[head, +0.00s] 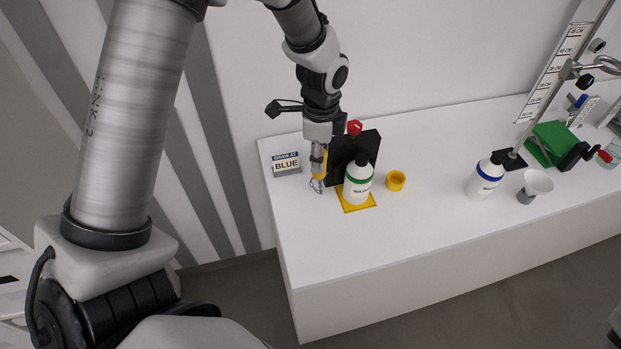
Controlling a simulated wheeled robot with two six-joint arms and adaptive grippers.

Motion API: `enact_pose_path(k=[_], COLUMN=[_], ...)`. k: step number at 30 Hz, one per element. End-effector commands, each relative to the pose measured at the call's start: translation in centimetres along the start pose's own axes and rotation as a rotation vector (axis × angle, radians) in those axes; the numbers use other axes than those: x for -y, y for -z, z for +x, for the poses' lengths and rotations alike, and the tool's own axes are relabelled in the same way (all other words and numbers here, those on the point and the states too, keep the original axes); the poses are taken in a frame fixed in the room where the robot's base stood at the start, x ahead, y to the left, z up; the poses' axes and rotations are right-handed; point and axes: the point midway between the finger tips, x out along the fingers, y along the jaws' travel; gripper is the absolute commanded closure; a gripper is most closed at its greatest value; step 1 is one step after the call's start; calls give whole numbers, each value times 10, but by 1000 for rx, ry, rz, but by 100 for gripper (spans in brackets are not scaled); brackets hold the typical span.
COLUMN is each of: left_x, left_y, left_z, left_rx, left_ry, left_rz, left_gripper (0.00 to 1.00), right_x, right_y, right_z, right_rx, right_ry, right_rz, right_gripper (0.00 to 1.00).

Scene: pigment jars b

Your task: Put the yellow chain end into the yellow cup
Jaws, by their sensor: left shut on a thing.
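The yellow cup (396,181) stands upright on the white bench, to the right of a white bottle with a green band (358,182). My left gripper (318,172) points down near the bench's back left, left of that bottle and apart from the cup. It is shut on the yellow chain end (322,165), a small yellow piece at its fingers. A thin metal chain (316,186) shows just below the fingers; its lower part is too small to tell whether it rests on the bench. My right gripper is not in view.
The green-banded bottle stands on a yellow mat (371,203) before a black stand (340,160). A "BLUE" sign (286,163) is at left. A blue-banded bottle (484,181), a grey-white funnel-shaped cup (536,185) and a green block (552,142) stand right. The bench (430,205) is clear between.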

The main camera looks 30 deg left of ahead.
Motion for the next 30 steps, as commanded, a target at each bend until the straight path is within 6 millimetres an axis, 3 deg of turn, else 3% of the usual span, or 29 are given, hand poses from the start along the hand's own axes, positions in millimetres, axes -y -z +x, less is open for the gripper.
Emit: enact_pose_path(k=[30], left_x=[68], left_y=[71], left_z=[0], left_rx=[-1], left_ry=[1], left_rz=[2], left_gripper=[100], right_x=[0], right_y=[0], right_z=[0], right_rx=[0], right_ry=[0], right_rz=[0], right_gripper=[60])
